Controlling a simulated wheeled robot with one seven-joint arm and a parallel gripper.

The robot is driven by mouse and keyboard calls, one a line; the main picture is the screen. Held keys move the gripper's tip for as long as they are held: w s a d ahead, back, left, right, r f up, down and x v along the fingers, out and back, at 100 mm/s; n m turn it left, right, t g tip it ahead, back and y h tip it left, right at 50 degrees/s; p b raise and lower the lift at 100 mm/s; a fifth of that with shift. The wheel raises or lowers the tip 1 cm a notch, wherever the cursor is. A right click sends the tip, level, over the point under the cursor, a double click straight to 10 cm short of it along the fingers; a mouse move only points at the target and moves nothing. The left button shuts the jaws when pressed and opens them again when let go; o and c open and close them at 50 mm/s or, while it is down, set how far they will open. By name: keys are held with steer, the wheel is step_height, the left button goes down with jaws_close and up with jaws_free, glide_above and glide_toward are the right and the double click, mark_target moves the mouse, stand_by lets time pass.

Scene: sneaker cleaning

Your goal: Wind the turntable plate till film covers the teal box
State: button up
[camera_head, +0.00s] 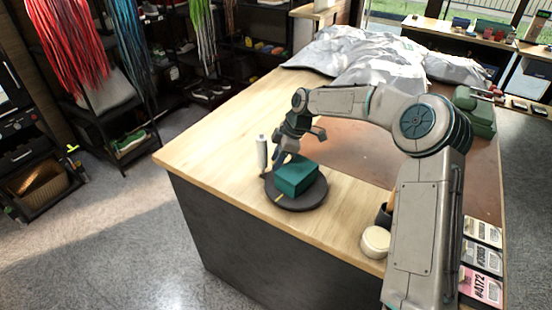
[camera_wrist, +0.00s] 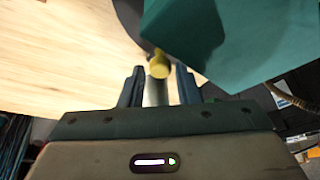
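The teal box (camera_head: 296,178) sits on the dark round turntable plate (camera_head: 300,205). Its teal side fills the upper right of the wrist view (camera_wrist: 225,40), with a dark part of the plate (camera_wrist: 128,14) beside it. A pale upright roll (camera_head: 262,152), which looks like the film, stands at the plate's left. No film shows on the box's visible faces. My gripper (camera_head: 283,157) is low at the plate's far left edge, beside the box. In the wrist view its two fingers (camera_wrist: 160,88) stand apart on either side of a grey peg with a yellow end (camera_wrist: 159,66); gaps show beside the peg.
The wooden table (camera_head: 215,150) is clear to the left of the plate. A round cream-coloured tub (camera_head: 375,241) and a dark cup (camera_head: 383,214) stand to the right, near my arm. Crumpled pale sheeting (camera_head: 365,60) lies at the back. A green case (camera_head: 475,112) is at the right.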

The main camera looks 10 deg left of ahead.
steer(key=s+b+v, duration=0.1)
steer(key=v, duration=1.2)
steer(key=shift+w+r, duration=0.4)
steer(key=shift+w, duration=0.1)
